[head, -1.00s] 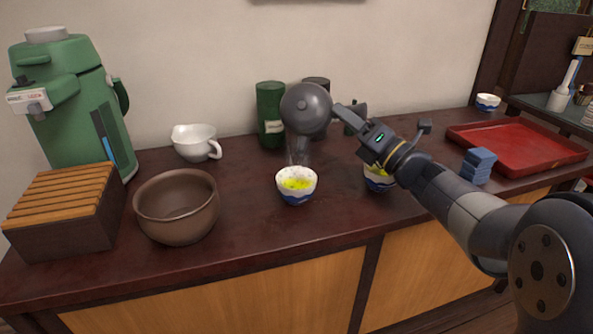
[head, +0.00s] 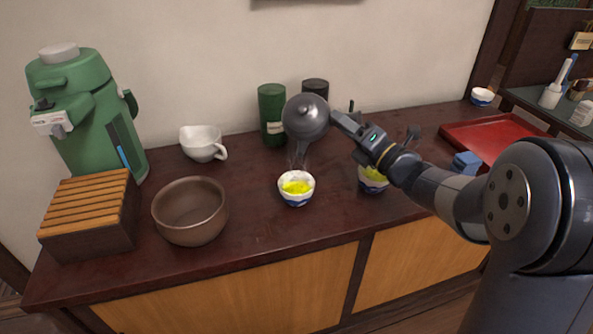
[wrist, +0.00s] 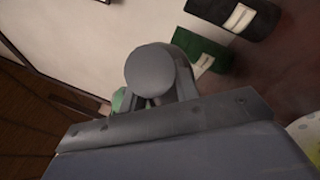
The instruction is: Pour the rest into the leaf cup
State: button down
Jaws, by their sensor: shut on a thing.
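My gripper (head: 368,138) is shut on the handle of a dark grey round teapot (head: 306,117). It holds the teapot in the air, tilted, with its spout pointing down over a white and blue cup (head: 296,194). Yellow-green contents show in that cup. A second white and blue cup (head: 373,181) with yellow-green in it stands to the right, partly behind my arm. In the wrist view a grey rounded part (wrist: 152,72) of the held teapot shows beyond the gripper. I cannot tell which cup is the leaf cup.
A brown bowl (head: 190,228), a slatted wooden box (head: 88,240) and a green dispenser (head: 85,140) stand at the left. A white spouted cup (head: 201,143) and dark green canister (head: 272,112) are along the wall. A red tray (head: 490,135) and blue stack (head: 466,162) are at right.

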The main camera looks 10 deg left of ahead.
jog(key=w+m+h+p, duration=0.1)
jog(key=p, duration=0.1)
jog(key=shift+w+f+m+p, duration=0.15)
jog(key=shift+m+p, duration=0.15)
jog(key=shift+m, duration=0.1)
jog(key=w+f+m+g+h+p, duration=0.2)
jog(key=w+m+g+h+p, duration=0.3)
jog(key=p, duration=0.7)
notch_tip(320, 180, up, 8)
jog(key=w+t+y+p, duration=0.1)
jog(key=w+p, duration=0.1)
jog(key=p, duration=0.9)
jog(key=shift+a+y, duration=0.3)
jog(key=shift+y, duration=0.1)
jog(key=shift+f, duration=0.1)
